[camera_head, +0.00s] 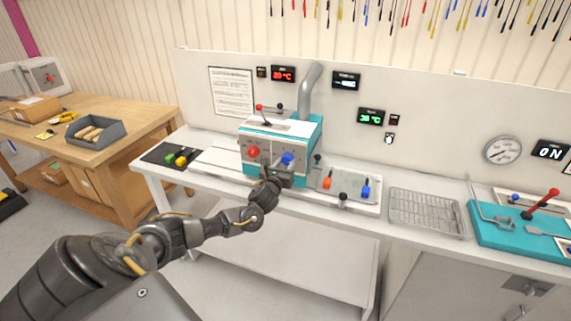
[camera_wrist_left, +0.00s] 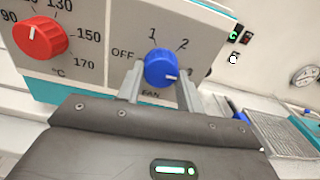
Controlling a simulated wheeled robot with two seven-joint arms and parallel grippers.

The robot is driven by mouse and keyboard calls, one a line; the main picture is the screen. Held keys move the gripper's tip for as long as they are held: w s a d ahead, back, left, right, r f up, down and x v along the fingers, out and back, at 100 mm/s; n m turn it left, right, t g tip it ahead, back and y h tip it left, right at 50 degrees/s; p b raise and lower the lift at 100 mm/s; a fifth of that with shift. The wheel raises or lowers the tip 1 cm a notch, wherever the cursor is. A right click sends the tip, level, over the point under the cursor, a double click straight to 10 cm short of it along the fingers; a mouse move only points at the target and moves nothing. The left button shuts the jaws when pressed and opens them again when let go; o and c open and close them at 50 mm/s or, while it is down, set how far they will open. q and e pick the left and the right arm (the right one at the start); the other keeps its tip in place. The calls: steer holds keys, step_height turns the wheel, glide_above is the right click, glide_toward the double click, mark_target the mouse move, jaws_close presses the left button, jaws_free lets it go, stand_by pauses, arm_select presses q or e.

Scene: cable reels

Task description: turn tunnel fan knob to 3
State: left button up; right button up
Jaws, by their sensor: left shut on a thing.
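The blue fan knob (camera_wrist_left: 162,68) is on the grey front of the heat tunnel box, above the word FAN. OFF, 1 and 2 are readable around it; the spot to its right is partly covered by my finger. The knob's white mark points right, past the 2. My left gripper (camera_wrist_left: 160,84) has one finger on each side of the knob and is shut on it. In the head view the blue knob (camera_head: 287,158) shows just above my left gripper (camera_head: 281,171). My right gripper is not in view.
A red temperature knob (camera_wrist_left: 40,38) sits left of the blue knob; it also shows in the head view (camera_head: 253,152). A tray with orange and blue parts (camera_head: 347,187) and a wire rack (camera_head: 426,212) stand to the right on the white bench. A duct (camera_head: 309,91) rises behind the box.

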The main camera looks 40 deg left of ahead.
arm_select(q)
steer(key=shift+m, duration=0.5)
steer(key=o, duration=1)
steer(key=shift+s+d+f, duration=0.15)
steer(key=shift+s+d, duration=0.05)
steer(key=shift+s, duration=0.3)
steer(key=shift+b+v, duration=1.2)
steer(key=shift+v, duration=3.6)
